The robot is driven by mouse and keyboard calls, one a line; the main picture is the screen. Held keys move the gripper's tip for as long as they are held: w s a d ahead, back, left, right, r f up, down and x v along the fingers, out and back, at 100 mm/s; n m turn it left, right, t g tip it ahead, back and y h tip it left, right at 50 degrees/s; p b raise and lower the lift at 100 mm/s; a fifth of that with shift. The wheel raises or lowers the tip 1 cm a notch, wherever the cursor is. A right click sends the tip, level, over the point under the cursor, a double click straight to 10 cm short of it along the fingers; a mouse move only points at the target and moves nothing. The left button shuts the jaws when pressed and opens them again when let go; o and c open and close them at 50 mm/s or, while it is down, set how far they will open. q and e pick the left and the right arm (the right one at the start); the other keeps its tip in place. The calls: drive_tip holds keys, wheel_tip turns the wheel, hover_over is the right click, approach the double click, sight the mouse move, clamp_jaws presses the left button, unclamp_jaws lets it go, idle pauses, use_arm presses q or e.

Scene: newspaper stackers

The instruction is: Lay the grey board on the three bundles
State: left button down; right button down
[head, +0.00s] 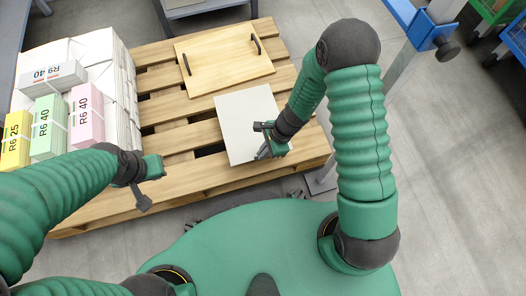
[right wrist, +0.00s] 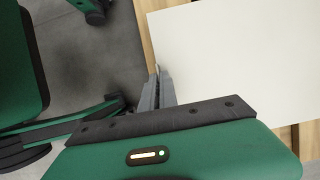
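The grey board (head: 240,112) lies flat on the wooden pallet, in front of a wooden board with handles. In the right wrist view the board (right wrist: 240,50) fills the upper right. My right gripper (head: 264,152) is at the board's front right part. In the wrist view its fingers (right wrist: 158,85) are close together at the board's edge; whether they clamp it is unclear. A yellow bundle (head: 16,140), a green bundle (head: 47,132) and a pink bundle (head: 86,116) stand in a row at the left. My left gripper (head: 142,198) hangs near the pallet's front left, holding nothing visible.
A grey-white bundle (head: 52,76) lies behind the green and pink ones, by tall white paper stacks (head: 100,50). The wooden board with two black handles (head: 222,57) lies on the pallet (head: 180,110). A blue-and-grey stand (head: 420,30) is at the upper right.

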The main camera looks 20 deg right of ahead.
drive_tip(key=shift+f, duration=0.15)
drive_tip(key=c, duration=1.6)
unclamp_jaws()
drive_tip(key=shift+o, duration=0.2)
drive_tip(key=p+v, duration=1.1)
drive_tip(key=v, duration=0.6)
